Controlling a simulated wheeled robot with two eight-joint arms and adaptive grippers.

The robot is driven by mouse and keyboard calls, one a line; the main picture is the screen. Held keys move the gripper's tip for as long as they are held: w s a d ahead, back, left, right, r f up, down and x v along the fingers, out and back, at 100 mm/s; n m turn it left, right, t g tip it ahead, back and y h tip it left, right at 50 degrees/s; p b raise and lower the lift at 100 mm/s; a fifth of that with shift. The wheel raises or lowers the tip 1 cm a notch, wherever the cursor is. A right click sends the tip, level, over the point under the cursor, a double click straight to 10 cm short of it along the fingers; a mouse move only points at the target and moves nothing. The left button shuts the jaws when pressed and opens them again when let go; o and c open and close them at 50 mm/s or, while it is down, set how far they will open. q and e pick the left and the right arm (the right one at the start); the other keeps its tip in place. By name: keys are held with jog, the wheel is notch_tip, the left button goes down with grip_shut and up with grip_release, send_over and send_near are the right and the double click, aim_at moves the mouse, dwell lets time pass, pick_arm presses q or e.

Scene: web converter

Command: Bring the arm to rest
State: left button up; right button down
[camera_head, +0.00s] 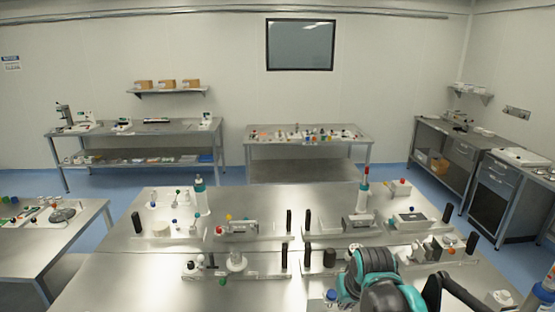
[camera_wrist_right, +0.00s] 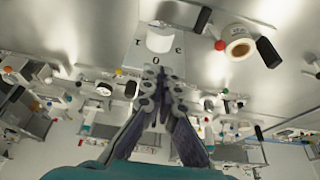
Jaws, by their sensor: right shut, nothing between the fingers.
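My right arm (camera_head: 375,275) shows in the head view as teal and dark grey links over the front right of the near steel bench. In the right wrist view my right gripper (camera_wrist_right: 162,78) has its dark fingers together at the tips, with nothing between them. A white cylinder (camera_wrist_right: 160,38) on a light plate shows just beyond the fingertips in that view; the gripper appears apart from it. The exact fingertip position is hard to tell in the head view. My left gripper is not in view.
The near steel bench (camera_head: 135,285) carries several small fixtures with black posts, including a white spindle part (camera_head: 236,262). A roll (camera_wrist_right: 237,44) lies right of the fingers in the wrist view. The bench's front left is bare. Other tables (camera_head: 310,155) stand along the walls.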

pick_arm(q)
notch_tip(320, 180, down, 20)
jog(key=b, duration=1.7)
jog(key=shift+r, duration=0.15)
pick_arm(e)
jog(key=s+f+t, duration=0.1)
jog(key=s+f, duration=0.6)
jog(key=f, duration=0.4)
jog(key=s+f+t, duration=0.1)
jog(key=s+f, duration=0.7)
jog(key=f, duration=0.4)
jog(key=shift+s, duration=0.1)
